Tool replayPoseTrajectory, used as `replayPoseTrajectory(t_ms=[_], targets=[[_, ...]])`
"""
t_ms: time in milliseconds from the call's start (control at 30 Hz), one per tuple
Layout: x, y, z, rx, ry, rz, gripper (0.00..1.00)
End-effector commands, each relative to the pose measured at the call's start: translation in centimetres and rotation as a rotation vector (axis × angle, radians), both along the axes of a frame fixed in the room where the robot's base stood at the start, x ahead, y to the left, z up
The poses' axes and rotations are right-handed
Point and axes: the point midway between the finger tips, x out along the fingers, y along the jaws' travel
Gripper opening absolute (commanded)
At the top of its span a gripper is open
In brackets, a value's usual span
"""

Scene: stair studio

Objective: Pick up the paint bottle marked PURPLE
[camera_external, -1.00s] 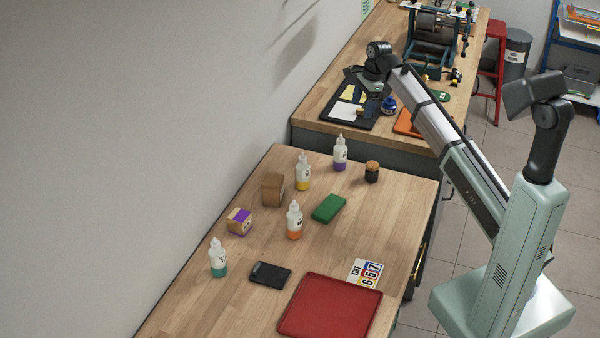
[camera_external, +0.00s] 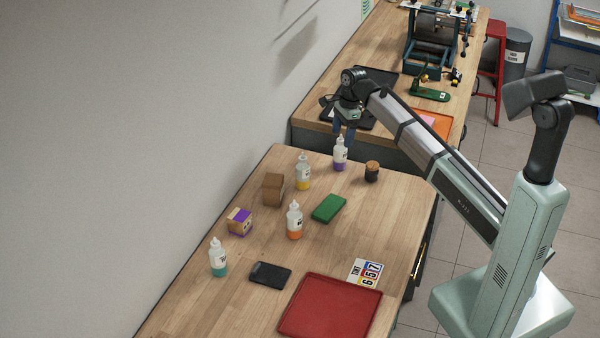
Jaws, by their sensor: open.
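Several white squeeze bottles with coloured paint in the base stand upright on the lower wooden table. The bottle with purple paint (camera_external: 340,156) is at the back, near the table's far edge; its label is too small to read. My gripper (camera_external: 344,132) is open, pointing down, just above and behind this bottle's tip in the picture. I cannot tell whether the fingers are around the nozzle or behind it. The other bottles hold yellow (camera_external: 303,174), orange (camera_external: 294,221) and teal (camera_external: 219,259) paint.
A dark jar with a wooden lid (camera_external: 372,172) stands right of the purple bottle. A green block (camera_external: 329,208), brown box (camera_external: 273,190), purple-marked box (camera_external: 240,222), black slab (camera_external: 270,274), number card (camera_external: 366,272) and red tray (camera_external: 330,306) lie nearer. The wall bounds the left.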

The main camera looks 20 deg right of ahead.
Motion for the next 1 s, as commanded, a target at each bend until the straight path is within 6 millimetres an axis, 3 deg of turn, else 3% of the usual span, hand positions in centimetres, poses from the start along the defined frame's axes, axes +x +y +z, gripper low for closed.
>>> replayPoseTrajectory(t_ms=[267, 667, 933, 1000], targets=[[-0.1, 0.2, -1.1, 0.000, 0.001, 0.000, 0.79], [-0.3, 1.0, -5.5, 0.000, 0.001, 0.000, 0.79], [-0.3, 1.0, -5.7, 0.000, 0.000, 0.000, 0.79], [-0.3, 1.0, -5.7, 0.000, 0.000, 0.000, 0.73]])
